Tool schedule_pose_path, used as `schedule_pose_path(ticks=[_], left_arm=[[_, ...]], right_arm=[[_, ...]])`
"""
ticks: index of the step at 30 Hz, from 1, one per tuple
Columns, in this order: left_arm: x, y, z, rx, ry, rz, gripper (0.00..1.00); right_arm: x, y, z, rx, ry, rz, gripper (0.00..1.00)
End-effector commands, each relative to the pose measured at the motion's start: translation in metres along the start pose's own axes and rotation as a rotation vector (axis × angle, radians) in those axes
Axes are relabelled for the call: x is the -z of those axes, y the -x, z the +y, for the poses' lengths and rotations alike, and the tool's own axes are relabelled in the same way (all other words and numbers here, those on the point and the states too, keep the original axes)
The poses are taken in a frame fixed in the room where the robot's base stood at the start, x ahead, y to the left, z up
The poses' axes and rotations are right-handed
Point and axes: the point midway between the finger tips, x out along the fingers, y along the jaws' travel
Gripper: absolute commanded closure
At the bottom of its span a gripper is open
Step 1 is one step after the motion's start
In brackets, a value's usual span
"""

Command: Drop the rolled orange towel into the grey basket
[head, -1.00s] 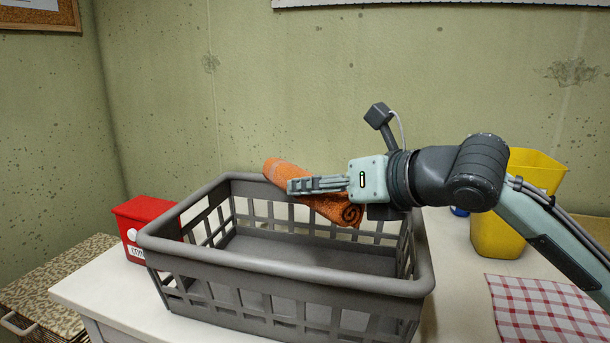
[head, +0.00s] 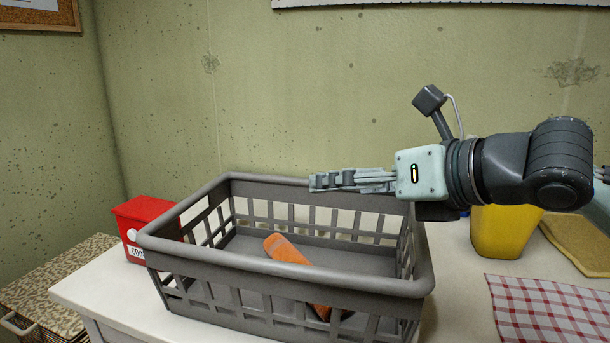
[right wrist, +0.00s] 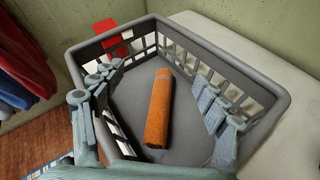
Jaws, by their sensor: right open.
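The rolled orange towel (head: 286,250) lies inside the grey basket (head: 290,270), on its floor near the front wall. In the head view the basket's front wall partly hides it. In the right wrist view the whole roll (right wrist: 158,108) shows lying on the basket floor, between and below the fingers. My right gripper (head: 325,181) is above the back right part of the basket, empty and apart from the towel. Its fingers stand wide apart in the right wrist view (right wrist: 158,100). My left gripper is not in view.
The basket stands on a white tabletop (head: 105,290). A red box (head: 140,225) is beside its left end. A yellow container (head: 503,231) and a red checked cloth (head: 550,308) are to the right. A green wall (head: 270,100) stands behind.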

Motion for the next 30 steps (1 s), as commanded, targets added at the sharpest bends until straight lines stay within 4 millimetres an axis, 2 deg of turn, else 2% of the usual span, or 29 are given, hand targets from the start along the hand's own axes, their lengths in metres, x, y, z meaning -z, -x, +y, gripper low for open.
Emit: schedule_pose_path(ticks=[1,6,13,23,26,30], left_arm=[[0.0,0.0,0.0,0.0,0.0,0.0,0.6],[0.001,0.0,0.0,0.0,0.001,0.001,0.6],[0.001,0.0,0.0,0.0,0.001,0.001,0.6],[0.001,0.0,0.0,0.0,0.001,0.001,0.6],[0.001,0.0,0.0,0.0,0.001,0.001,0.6],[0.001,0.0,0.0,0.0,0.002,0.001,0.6]], right_arm=[[0.0,0.012,-0.001,0.005,0.004,-0.002,0.27],[0.0,0.039,-0.001,0.003,0.001,-0.001,0.27],[0.0,0.054,0.0,0.0,-0.001,0.0,0.27],[0.0,0.049,0.001,-0.003,-0.001,0.0,0.27],[0.0,0.038,0.001,-0.005,-0.003,0.0,0.27],[0.0,0.013,0.002,-0.007,-0.003,0.001,0.27]])
